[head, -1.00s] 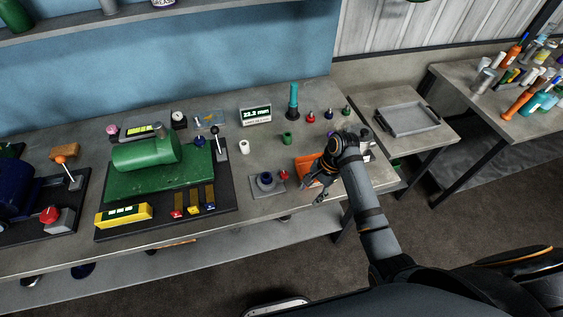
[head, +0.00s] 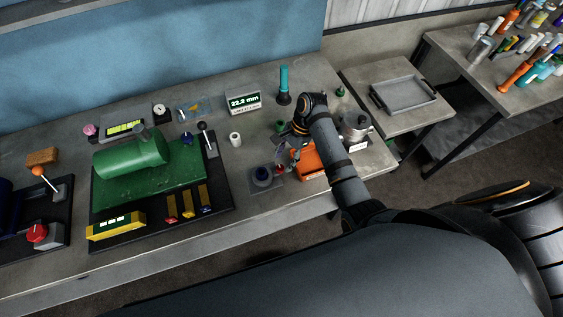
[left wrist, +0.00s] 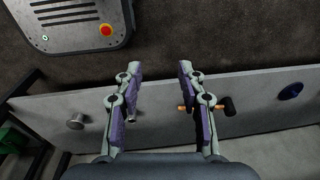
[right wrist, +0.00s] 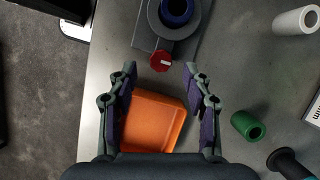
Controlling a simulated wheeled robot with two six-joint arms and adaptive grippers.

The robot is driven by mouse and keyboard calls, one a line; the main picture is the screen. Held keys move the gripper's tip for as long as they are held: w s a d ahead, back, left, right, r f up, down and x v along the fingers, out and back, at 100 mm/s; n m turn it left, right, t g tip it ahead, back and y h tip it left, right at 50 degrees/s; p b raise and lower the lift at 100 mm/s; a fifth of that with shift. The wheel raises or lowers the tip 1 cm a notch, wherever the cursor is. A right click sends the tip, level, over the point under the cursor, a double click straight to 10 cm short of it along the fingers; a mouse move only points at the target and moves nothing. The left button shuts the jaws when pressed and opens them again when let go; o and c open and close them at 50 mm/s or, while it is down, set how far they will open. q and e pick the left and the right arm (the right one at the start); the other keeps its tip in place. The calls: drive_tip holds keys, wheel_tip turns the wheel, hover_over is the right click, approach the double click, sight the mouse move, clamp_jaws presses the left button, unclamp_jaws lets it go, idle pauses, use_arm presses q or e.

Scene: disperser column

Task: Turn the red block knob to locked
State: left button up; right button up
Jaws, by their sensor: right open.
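A small red knob with a white mark (right wrist: 162,61) sits on the near edge of a grey block (right wrist: 146,40) that holds a dark blue ring (right wrist: 176,11). In the head view the grey block (head: 275,183) lies near the table's front edge. My right gripper (right wrist: 160,72) is open and empty, its fingertips either side of and just short of the knob. In the head view my right gripper (head: 284,155) is beside the block. Another red knob (head: 37,233) stands on a grey box at far left. My left gripper (left wrist: 160,66) is open and empty.
An orange tray (right wrist: 155,120) lies under my right gripper. A green cylinder (right wrist: 248,126) and a white one (right wrist: 297,20) stand nearby. The green machine (head: 130,158) fills the table's middle left.

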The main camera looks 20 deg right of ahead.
sight(280, 167)
drive_tip(key=x, duration=0.3)
drive_tip(key=shift+f, duration=0.2)
drive_tip(key=shift+c, duration=0.7)
use_arm(q)
drive_tip(key=shift+w+r, duration=0.4)
drive_tip(key=shift+w, duration=0.45)
use_arm(e)
drive_tip(key=shift+w, duration=0.1)
clamp_jaws()
